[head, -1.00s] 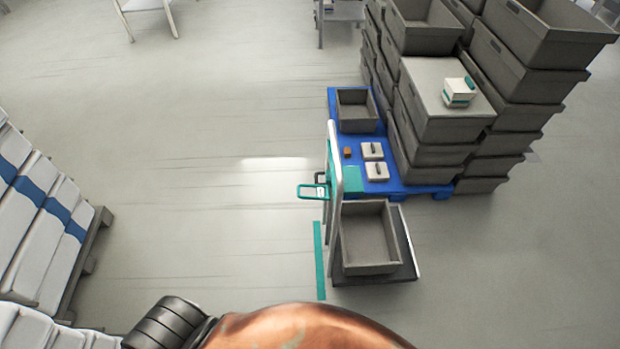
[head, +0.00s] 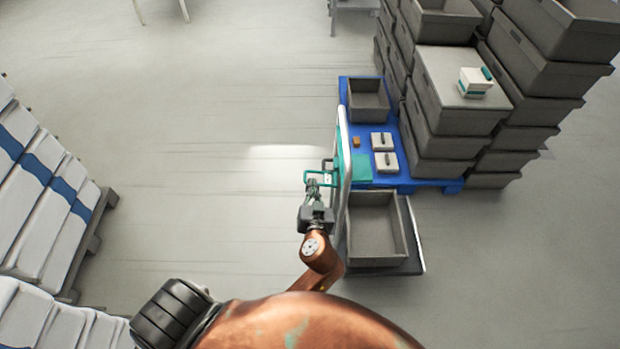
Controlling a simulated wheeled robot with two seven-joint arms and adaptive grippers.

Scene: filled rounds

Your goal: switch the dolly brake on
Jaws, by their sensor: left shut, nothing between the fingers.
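The dolly (head: 412,238) stands right of centre in the head view, with a silver upright handle frame (head: 343,170) on its left side. A teal looped lever (head: 318,173), which looks like the brake handle, sticks out to the left of that frame. My left gripper (head: 314,189) is shut and empty at the lever's near side; I cannot tell whether it touches the lever. My right gripper is out of view.
A grey crate (head: 375,230) sits on the dolly. White sacks (head: 35,205) lie on a pallet at the left. The floor (head: 200,190) between is clear.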

